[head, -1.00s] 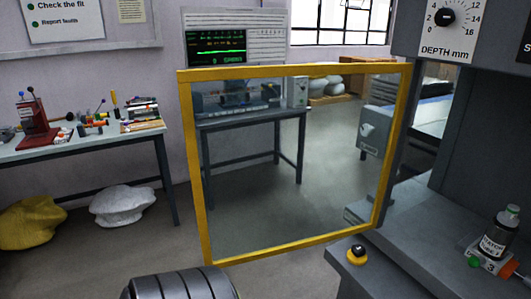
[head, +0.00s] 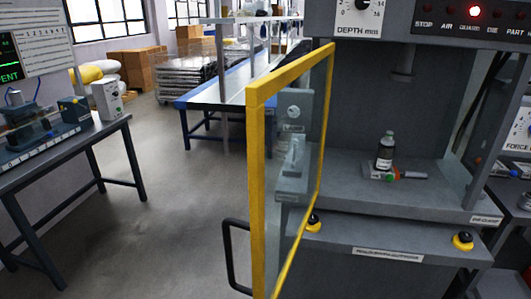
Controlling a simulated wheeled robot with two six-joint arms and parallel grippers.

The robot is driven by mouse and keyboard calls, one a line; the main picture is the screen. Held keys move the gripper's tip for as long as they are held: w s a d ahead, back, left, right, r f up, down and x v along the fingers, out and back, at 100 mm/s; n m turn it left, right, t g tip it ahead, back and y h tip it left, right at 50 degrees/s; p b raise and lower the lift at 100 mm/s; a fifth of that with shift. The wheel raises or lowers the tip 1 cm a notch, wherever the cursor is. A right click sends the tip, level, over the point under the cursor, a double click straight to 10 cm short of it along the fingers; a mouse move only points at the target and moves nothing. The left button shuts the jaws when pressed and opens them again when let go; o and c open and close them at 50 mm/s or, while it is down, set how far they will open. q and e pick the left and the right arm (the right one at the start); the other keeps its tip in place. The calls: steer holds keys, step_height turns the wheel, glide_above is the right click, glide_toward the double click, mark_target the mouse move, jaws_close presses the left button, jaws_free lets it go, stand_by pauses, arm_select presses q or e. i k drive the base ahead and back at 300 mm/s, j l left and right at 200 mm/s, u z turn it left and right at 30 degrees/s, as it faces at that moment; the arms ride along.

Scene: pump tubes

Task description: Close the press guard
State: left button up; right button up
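The press guard (head: 257,180) is a clear panel in a yellow frame, seen at a steep angle in the head view. It stands swung out from the grey press (head: 405,215), so the press front is open. A black bar handle (head: 228,262) sticks out from the near edge of its frame. The guard's lower end runs off the bottom of the picture. Neither of my grippers is in view, and nothing in view touches the guard.
A dark bottle (head: 384,155) stands in the press on a small base. Yellow-ringed black buttons (head: 312,223) (head: 463,241) sit on the front ledge. A bench (head: 75,145) stands left; the floor (head: 165,220) between is clear.

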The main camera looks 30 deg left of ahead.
mark_target(257, 92)
steer(key=i+j+z, duration=0.1)
steer(key=j, duration=0.45)
steer(key=i+j+z, duration=0.1)
steer(key=j, duration=0.5)
steer(key=i+j+z, duration=0.1)
steer(key=j, duration=0.45)
